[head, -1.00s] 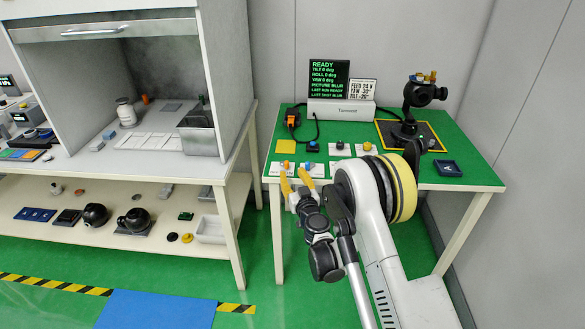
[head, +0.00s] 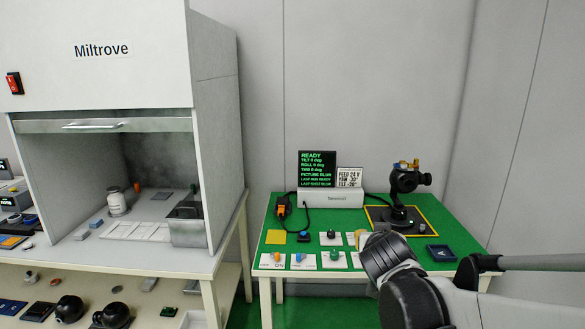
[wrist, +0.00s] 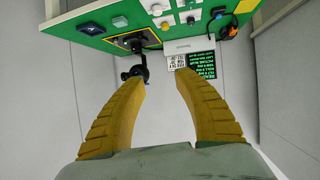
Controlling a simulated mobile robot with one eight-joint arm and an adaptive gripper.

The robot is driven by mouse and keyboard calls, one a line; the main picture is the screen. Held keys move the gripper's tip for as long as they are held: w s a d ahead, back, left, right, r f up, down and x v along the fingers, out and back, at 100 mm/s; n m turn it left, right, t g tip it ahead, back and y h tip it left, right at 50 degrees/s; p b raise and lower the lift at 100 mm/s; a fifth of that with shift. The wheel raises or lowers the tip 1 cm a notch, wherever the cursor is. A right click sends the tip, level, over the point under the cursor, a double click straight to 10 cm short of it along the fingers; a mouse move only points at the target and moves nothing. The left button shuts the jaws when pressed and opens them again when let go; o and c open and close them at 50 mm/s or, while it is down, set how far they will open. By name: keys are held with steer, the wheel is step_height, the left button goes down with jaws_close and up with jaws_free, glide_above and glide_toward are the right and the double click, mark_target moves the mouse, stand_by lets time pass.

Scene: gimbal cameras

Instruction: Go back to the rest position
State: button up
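My gripper (wrist: 169,88) shows in the wrist view with its two yellow ribbed fingers spread apart and nothing between them. The wrist view is upside down, with the green-topped table at its top and grey wall behind. In the head view my arm is folded at the lower right, in front of the table's right part, and the fingers are not visible there. The green table (head: 285,222) carries a black camera on a gimbal (head: 405,195), which also shows in the wrist view (wrist: 135,73).
A screen reading READY (head: 317,169) and a FEED 24 V sign (head: 350,180) stand at the table's back. Knobs and switches line its front. A dark blue tray (head: 440,253) lies at the right. A white hood cabinet (head: 215,120) stands left, above a shelf with several parts.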

steer(key=s+f+n+g+y, duration=0.1)
steer(key=s+f+g, duration=0.1)
steer(key=s, duration=1.1)
steer(key=s+a+f+g+y, duration=0.1)
steer(key=s+f, duration=0.4)
steer(key=s, duration=0.9)
steer(key=g+y, duration=0.1)
steer(key=g, duration=0.1)
steer(key=shift+s+a+n+g, duration=0.15)
steer(key=shift+n+g, duration=0.15)
steer(key=shift+n, duration=0.1)
